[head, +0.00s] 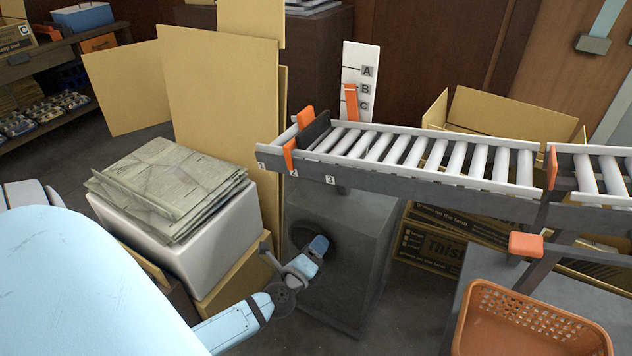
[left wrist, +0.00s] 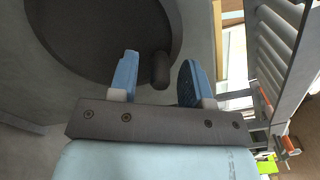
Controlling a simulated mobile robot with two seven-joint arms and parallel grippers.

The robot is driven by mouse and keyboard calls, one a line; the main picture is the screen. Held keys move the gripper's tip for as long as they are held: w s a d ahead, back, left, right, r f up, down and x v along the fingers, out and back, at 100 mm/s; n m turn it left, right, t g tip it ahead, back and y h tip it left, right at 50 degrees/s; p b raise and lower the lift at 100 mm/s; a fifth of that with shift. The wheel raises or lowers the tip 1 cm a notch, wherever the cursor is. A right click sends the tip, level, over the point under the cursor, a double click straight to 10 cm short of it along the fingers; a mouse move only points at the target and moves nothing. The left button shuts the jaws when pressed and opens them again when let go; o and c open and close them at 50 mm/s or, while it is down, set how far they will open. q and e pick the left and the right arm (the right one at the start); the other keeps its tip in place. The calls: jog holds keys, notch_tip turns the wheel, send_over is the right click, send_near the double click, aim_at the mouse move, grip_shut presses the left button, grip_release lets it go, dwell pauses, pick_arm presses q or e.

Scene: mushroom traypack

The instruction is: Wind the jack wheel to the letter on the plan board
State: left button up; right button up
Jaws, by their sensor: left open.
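The jack wheel (head: 300,232) is a dark round disc on the side of the grey jack box (head: 350,270); it also shows in the left wrist view (left wrist: 95,45). A dark knob (left wrist: 160,72) sticks out from it. My left gripper (head: 318,247) is at the wheel, its blue fingers open on either side of the knob, with gaps visible. A white scale board (head: 374,56) carries the letters A, B and C. An orange pointer (head: 351,103) has its top about level with B. I cannot make out a plan board. My right gripper is out of view.
A roller conveyor (head: 430,185) runs above the jack box to the right. A white crate (head: 225,225) with stacked flat sheets (head: 165,180) stands left of it. Cardboard panels (head: 220,95) rise behind. An orange basket (head: 500,300) is at lower right.

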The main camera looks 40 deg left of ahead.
pick_arm(q)
jog(key=v, duration=0.7)
dwell(0.6)
